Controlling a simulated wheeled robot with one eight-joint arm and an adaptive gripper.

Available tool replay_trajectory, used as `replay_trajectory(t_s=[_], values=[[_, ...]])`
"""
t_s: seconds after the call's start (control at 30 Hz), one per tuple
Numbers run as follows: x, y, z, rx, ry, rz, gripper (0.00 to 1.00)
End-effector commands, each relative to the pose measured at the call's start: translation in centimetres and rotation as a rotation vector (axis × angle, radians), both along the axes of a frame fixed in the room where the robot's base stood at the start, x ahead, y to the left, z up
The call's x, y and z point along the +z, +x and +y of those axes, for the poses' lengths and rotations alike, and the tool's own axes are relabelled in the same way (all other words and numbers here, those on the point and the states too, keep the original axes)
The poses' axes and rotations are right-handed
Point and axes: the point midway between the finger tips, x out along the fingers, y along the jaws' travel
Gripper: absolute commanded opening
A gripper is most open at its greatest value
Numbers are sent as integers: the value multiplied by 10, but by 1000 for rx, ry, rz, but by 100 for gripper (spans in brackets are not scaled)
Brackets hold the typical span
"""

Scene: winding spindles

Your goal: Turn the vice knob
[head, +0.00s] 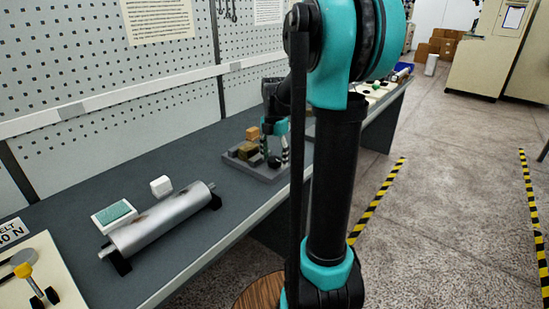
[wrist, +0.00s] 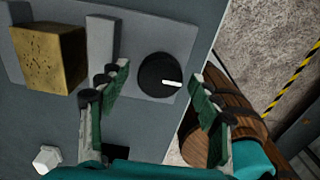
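The vice knob (wrist: 161,76) is a round black dial with a white pointer mark, set on the grey vice base (wrist: 190,38). In the wrist view its mark points to the right. My gripper (wrist: 158,88) is open, with one green-padded finger to the left of the knob and the other to the right, both apart from it. In the head view my gripper (head: 275,160) is over the vice base (head: 240,166) on the bench. A brass-coloured block (wrist: 50,58) sits on the vice beside a grey jaw (wrist: 99,42).
A silver roller (head: 160,220) on black supports, a tray with a green pad (head: 114,212) and a white block (head: 161,186) lie nearer on the bench (head: 205,250). A pegboard wall (head: 110,70) stands behind. A brown wooden round object (wrist: 225,115) is below the right finger in the wrist view.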

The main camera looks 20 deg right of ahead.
Motion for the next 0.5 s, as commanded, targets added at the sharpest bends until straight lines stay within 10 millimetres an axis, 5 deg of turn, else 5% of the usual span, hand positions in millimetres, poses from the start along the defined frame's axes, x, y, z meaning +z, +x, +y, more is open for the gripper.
replay_trajectory(t_s=[0.37,0.5], values=[[0,0,0,0,0,0,15],[0,0,0,-4,0,0,14]])
